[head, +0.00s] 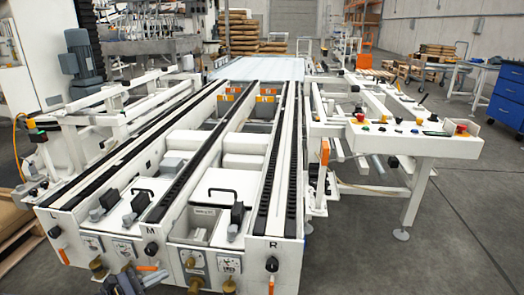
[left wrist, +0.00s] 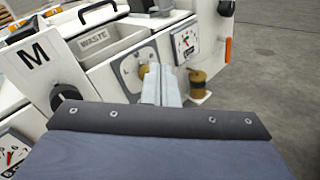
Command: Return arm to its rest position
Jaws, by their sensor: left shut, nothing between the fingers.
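My left gripper (head: 128,281) is at the bottom of the head view, in front of the machine's front panel between the M and L rails. In the left wrist view its fingers (left wrist: 161,84) are together and empty, pointing at the panel with a dial and a brass-coloured knob (left wrist: 198,82). I cannot tell whether the fingertips touch the panel. My right gripper is not in view.
The white conveyor machine (head: 285,262) has black rails marked L, M and R. A button console (head: 415,142) stands on its right. A waste bin (left wrist: 97,40) and a gauge (left wrist: 185,43) are close to my left gripper. Open floor (head: 465,225) lies at the right.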

